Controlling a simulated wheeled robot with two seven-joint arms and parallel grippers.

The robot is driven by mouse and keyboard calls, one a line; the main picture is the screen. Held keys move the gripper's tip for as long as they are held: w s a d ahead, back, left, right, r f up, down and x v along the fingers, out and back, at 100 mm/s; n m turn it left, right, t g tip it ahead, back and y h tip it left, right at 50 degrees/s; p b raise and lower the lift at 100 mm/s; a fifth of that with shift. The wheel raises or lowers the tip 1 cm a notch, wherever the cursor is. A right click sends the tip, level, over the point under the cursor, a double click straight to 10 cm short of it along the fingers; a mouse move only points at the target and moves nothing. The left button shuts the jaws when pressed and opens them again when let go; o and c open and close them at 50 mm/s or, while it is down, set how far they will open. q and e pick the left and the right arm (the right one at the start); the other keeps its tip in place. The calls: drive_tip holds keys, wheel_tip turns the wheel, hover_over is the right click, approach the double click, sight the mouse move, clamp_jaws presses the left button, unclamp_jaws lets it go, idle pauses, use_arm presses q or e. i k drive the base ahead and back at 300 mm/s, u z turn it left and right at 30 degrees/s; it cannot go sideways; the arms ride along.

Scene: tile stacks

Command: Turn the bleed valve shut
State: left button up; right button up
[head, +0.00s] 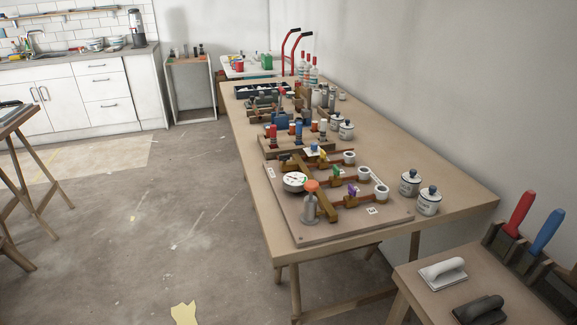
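A flat board (289,221) on the long wooden table carries a brass-coloured manifold (324,196). A round white gauge (294,181) sits on its left side. Three branches run right to white round ends, with a purple handle (352,190), a green handle (337,170) and a yellow-blue handle (323,154). I cannot tell which part is the bleed valve or whether it is open. Neither of my grippers shows in the head view.
Two lidded white jars (410,184) (429,201) stand right of the board. Tools and racks (290,130) crowd the table behind it. A smaller table (405,280) with trowels (442,272) is at the lower right. Floor (190,230) left of the long table is mostly clear.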

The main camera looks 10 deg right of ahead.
sight(284, 157)
drive_tip(key=u, duration=2.6)
drive_tip(key=k, duration=0.6)
drive_tip(key=z, duration=2)
